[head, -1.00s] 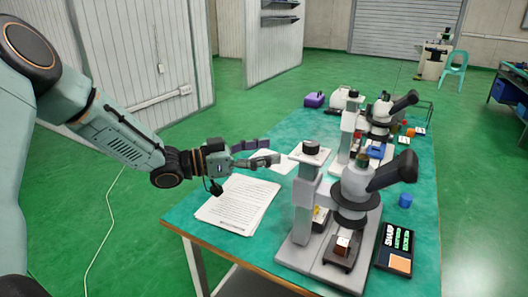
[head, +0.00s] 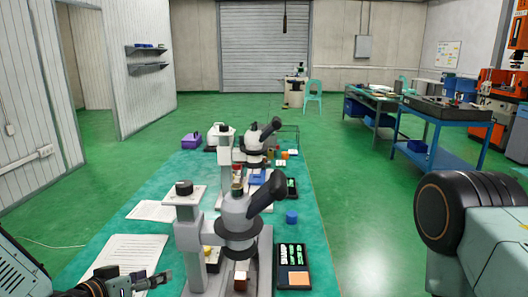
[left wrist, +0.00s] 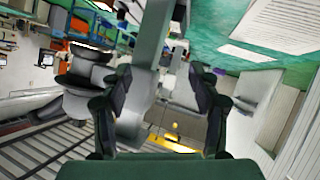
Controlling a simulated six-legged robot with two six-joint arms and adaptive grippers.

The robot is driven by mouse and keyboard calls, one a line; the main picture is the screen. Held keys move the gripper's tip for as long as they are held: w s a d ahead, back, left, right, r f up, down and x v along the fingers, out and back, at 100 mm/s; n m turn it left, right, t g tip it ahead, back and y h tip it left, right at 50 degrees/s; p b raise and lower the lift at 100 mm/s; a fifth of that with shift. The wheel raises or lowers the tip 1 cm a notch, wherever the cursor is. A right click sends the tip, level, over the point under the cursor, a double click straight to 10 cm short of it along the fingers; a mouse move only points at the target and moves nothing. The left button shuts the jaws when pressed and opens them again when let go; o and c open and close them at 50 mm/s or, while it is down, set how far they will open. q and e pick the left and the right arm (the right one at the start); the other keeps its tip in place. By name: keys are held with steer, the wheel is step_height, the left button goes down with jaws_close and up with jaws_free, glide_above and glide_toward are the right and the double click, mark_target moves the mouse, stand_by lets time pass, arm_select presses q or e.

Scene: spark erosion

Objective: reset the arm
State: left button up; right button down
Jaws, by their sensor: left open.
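My left gripper (head: 143,283) is at the bottom left of the head view, beside the left side of the near microscope (head: 240,222) and at the near edge of the printed sheets (head: 125,255). In the left wrist view the two dark fingers of my left gripper (left wrist: 165,88) are spread apart with nothing held between them. A grey microscope column (left wrist: 150,50) shows beyond the fingers; I cannot tell how close. Part of my right arm shows at the lower right of the head view, but its gripper is out of view.
A second microscope (head: 255,150) stands farther back on the green table (head: 315,255). A blue workbench (head: 447,122) stands at the right. Green floor (head: 370,215) is clear between them.

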arm_select(q)
steer(key=s+d+f+g+y+b, duration=0.1)
steer(key=s+f+g+b, duration=0.1)
steer(key=s+f, duration=0.7)
steer(key=s+d+f+g+y+b, duration=0.1)
steer(key=s+f+g+y+b, duration=0.1)
steer(key=s+f+g, duration=0.3)
steer(key=s+d+f+n+g+y+b, duration=0.1)
steer(key=s+f+g+b, duration=0.3)
steer(key=s+f, duration=0.9)
steer(key=s, duration=0.8)
steer(key=shift+s+f+y, duration=0.25)
steer(key=shift+f+y, duration=0.05)
steer(key=shift+y, duration=0.1)
